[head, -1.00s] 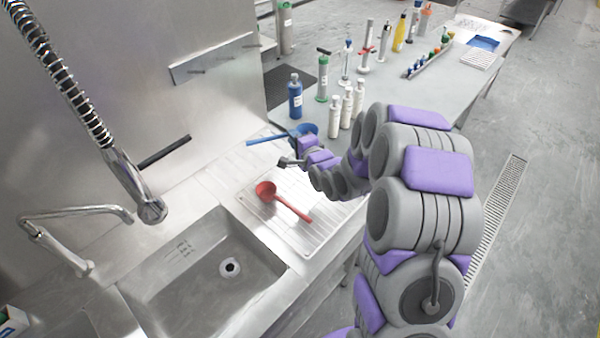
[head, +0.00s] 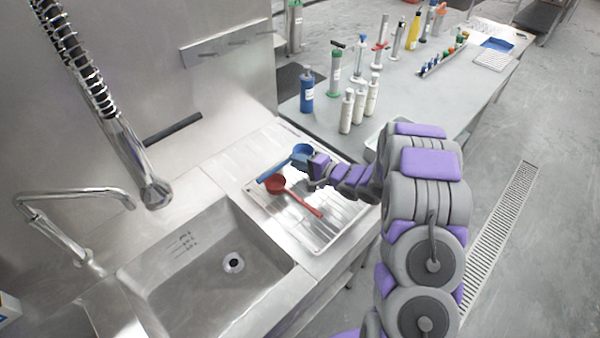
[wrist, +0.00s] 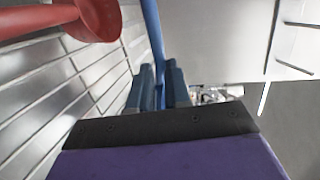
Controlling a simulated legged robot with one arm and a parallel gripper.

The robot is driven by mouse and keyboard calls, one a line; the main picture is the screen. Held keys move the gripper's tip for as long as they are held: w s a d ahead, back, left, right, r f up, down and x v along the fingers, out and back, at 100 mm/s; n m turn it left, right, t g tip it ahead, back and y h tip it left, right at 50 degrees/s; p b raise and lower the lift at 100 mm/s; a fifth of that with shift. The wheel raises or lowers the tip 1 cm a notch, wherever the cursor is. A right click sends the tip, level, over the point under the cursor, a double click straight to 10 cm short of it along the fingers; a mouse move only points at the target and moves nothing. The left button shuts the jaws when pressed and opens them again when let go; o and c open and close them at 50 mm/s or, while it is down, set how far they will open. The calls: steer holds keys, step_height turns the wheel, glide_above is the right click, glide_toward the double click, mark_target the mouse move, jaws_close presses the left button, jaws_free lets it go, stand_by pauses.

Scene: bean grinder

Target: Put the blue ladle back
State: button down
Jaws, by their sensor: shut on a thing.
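The blue ladle (head: 270,173) is over the back part of the ribbed drainboard (head: 338,226), beside the red ladle. In the wrist view its blue handle (wrist: 152,30) runs up from between the fingers. My gripper (head: 303,160) is shut on it; the fingers also show in the wrist view (wrist: 158,88). In the head view I cannot tell whether the ladle touches the board. The red ladle (head: 276,184) lies on the drainboard, its handle pointing to the lower right; its bowl fills the upper left of the wrist view (wrist: 100,14).
A metal rail with pegs (head: 228,48) is on the back wall, with a black bar (head: 172,130) lower left. The sink (head: 205,265) and a hanging spray hose (head: 130,160) are to the left. Several bottles, including a blue one (head: 307,92), stand on the grey table behind.

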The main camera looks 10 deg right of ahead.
steer(key=shift+a+f, duration=0.15)
steer(key=shift+f, duration=0.25)
step_height(320, 180, down, 2)
steer(key=shift+f+b, duration=0.15)
steer(key=shift+b, duration=0.4)
steer(key=shift+d+f, duration=0.3)
steer(key=shift+d+r, duration=0.1)
steer(key=shift+d, duration=0.2)
steer(key=c, duration=1.1)
jaws_free()
steer(key=shift+a, duration=0.45)
steer(key=shift+d, duration=0.2)
